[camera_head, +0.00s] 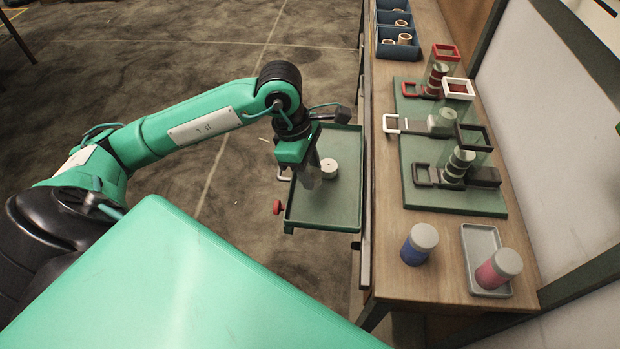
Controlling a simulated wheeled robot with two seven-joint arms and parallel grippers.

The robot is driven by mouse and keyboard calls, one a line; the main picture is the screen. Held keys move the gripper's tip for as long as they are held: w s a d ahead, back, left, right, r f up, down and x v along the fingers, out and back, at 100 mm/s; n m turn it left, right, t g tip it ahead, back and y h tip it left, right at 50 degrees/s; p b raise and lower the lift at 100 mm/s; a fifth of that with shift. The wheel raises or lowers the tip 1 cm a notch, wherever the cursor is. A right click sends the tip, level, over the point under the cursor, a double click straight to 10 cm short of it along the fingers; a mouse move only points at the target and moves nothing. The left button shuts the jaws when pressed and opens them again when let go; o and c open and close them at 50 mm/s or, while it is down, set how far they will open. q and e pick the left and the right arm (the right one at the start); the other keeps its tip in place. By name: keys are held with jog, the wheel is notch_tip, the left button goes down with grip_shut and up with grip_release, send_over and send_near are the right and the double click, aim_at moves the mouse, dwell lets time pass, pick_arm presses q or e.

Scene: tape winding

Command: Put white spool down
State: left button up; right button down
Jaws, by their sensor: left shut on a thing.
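The white spool (329,168) is a small white cylinder with a dark centre hole, seen from above over the green tray (330,212). My left gripper (315,177) points down over the tray, and its fingers are shut on the spool at its left side. The fingers hide part of the spool. I cannot tell whether the spool touches the tray floor. My right gripper is not in view.
A wooden table (388,258) stands right of the tray.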

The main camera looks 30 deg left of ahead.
pick_arm(q)
notch_tip(320, 180, down, 4)
jog(key=shift+r, duration=0.25)
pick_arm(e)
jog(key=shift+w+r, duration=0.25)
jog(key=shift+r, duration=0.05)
pick_arm(q)
jog(key=shift+f, duration=0.15)
jog(key=o, duration=1)
jog(key=shift+c, duration=0.2)
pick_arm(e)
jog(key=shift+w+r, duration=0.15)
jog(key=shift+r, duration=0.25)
